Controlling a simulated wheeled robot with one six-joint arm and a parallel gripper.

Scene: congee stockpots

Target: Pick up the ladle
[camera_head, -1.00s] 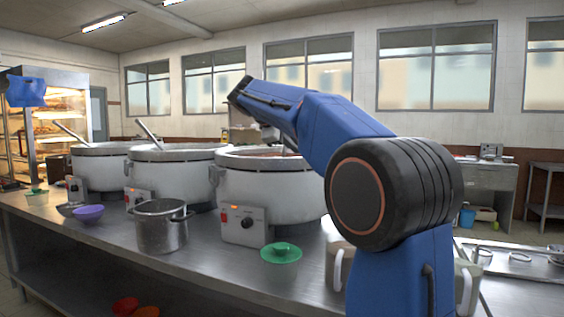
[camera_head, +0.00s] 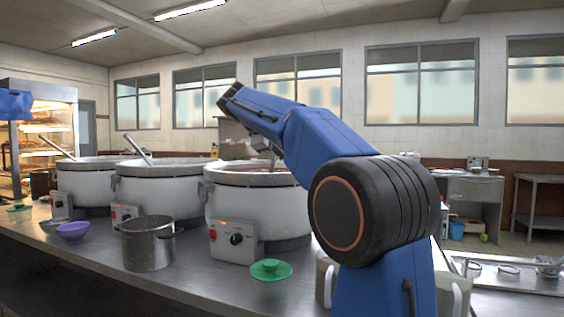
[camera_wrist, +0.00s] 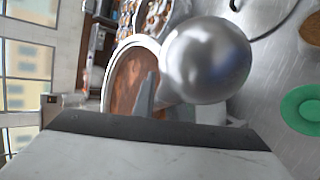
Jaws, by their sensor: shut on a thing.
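In the wrist view, a shiny metal ladle bowl (camera_wrist: 205,60) is close to the camera, its rounded side showing. A grey pointed finger of my gripper (camera_wrist: 146,95) shows beside it, and my gripper is shut on the ladle. The ladle's handle and the exact grip are mostly hidden. Behind it is a white-rimmed pot with brown contents (camera_wrist: 130,80). In the head view, my blue arm reaches over the right white stockpot (camera_head: 262,205), and the gripper is largely hidden behind it.
Two more white stockpots (camera_head: 160,190) (camera_head: 88,190) stand to the left with handles leaning out.

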